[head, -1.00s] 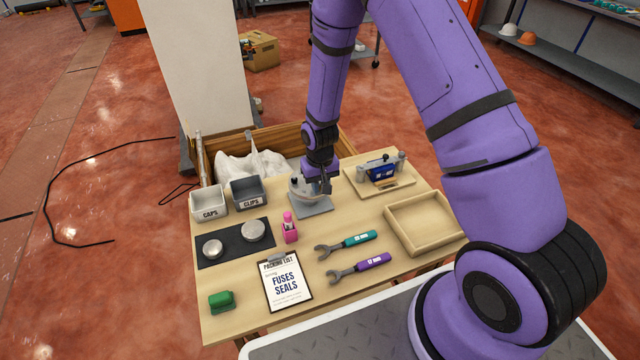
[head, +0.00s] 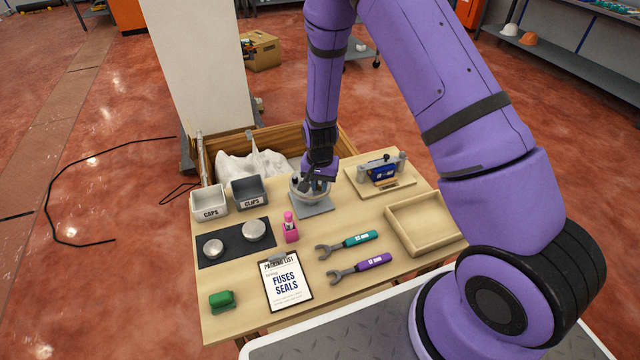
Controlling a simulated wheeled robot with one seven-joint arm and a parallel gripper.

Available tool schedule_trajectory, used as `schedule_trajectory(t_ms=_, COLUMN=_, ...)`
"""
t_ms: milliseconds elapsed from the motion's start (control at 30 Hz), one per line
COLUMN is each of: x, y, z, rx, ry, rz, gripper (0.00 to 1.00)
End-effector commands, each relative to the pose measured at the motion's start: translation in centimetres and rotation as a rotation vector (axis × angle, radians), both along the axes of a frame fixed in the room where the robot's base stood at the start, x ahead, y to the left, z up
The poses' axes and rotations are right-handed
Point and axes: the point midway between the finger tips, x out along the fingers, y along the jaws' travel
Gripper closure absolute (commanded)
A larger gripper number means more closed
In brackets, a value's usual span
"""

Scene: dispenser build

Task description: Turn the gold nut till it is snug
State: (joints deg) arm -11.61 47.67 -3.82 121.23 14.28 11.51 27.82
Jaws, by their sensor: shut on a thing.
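My gripper (head: 311,187) points down over the round dispenser part (head: 299,197), which stands on a grey square plate (head: 313,209) near the back middle of the table. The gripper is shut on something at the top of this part. The gold nut cannot be made out; my fingers and wrist cover that spot. Two open-ended wrenches lie on the table, a teal-handled one (head: 358,239) and a purple-handled one (head: 372,261).
An empty wooden tray (head: 438,245) and a board with a blue device (head: 382,174) are to the right. CAPS (head: 209,213) and CLIPS (head: 249,204) bins, a dark mat (head: 235,258) with two metal discs, a pink bottle (head: 290,232), a clipboard (head: 295,305) and a green block (head: 221,301) are to the left.

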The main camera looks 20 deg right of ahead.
Motion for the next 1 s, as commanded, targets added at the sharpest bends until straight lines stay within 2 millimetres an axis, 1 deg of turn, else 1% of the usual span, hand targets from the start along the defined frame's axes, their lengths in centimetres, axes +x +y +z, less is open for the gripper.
schedule_trajectory(t_ms=367, x=0.0, y=0.0, z=0.0, rx=0.0, ry=0.0, rz=-0.003, gripper=1.0)
schedule_trajectory(t_ms=400, x=0.0, y=0.0, z=0.0, rx=0.0, ry=0.0, rz=-0.003, gripper=0.75)
schedule_trajectory(t_ms=467, x=0.0, y=0.0, z=0.0, rx=0.0, ry=0.0, rz=-0.003, gripper=0.61)
schedule_trajectory(t_ms=500, x=0.0, y=0.0, z=0.0, rx=0.0, ry=0.0, rz=-0.003, gripper=0.56)
schedule_trajectory(t_ms=733, x=0.0, y=0.0, z=0.0, rx=0.0, ry=0.0, rz=-0.003, gripper=0.56)
schedule_trajectory(t_ms=833, x=0.0, y=0.0, z=0.3, rx=0.0, ry=-0.001, rz=-0.003, gripper=0.56)
schedule_trajectory(t_ms=933, x=0.1, y=0.0, z=1.2, rx=0.0, ry=-0.002, rz=-0.003, gripper=0.56)
schedule_trajectory(t_ms=1000, x=0.1, y=0.0, z=2.2, rx=0.0, ry=-0.002, rz=-0.003, gripper=0.56)
